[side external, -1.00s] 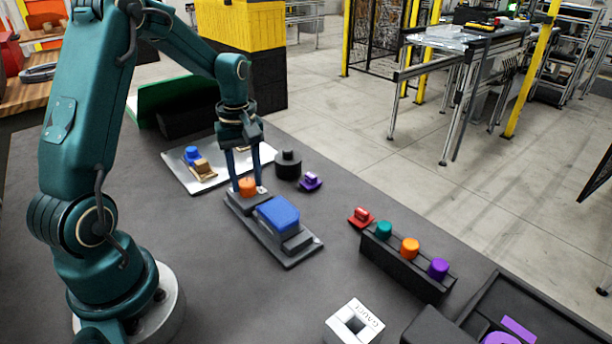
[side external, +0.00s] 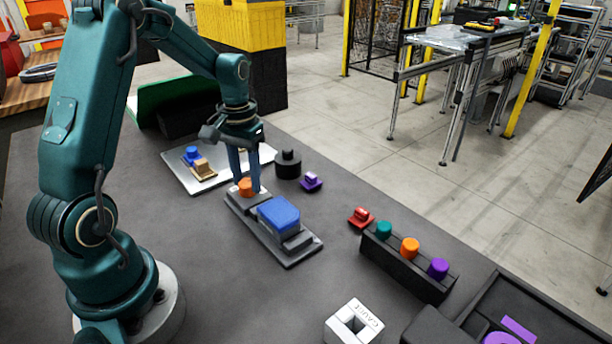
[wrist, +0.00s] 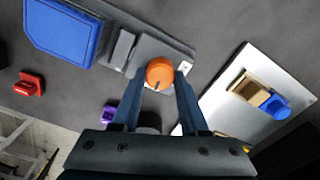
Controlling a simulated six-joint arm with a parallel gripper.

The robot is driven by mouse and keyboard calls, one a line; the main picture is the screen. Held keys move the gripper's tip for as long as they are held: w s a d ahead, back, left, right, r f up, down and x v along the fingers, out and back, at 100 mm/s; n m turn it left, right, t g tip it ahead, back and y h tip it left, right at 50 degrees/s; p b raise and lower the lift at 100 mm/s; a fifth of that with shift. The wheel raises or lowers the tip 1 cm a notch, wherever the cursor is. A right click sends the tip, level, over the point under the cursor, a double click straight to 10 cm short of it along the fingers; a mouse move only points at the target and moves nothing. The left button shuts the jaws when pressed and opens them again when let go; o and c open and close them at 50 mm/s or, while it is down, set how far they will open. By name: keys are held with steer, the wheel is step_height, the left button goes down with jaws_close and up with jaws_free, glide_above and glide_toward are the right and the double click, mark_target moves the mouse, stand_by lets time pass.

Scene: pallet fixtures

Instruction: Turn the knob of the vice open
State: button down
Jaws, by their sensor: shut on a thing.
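The vice (side external: 270,232) is a long grey fixture on the dark table, with a blue block (side external: 278,213) in its jaws. Its orange knob (side external: 245,187) is at the far end, and shows in the wrist view (wrist: 160,71) with a dark pointer mark. My gripper (side external: 246,185) points down at the knob. In the wrist view its two blue fingers (wrist: 161,80) are on either side of the knob and shut on it. The near finger partly covers the knob in the side view.
A light plate (side external: 217,172) with a blue-and-tan piece lies behind the vice. A black cylinder (side external: 288,165), a purple piece (side external: 311,181) and a red piece (side external: 361,217) stand to the right. A black rack (side external: 405,272) with coloured pegs and a white gauge block (side external: 354,323) are nearer.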

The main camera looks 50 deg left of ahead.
mark_target(247, 182)
steer(key=shift+m, duration=0.7)
steer(key=shift+c, duration=2.2)
jaws_free()
steer(key=shift+r, duration=2.6)
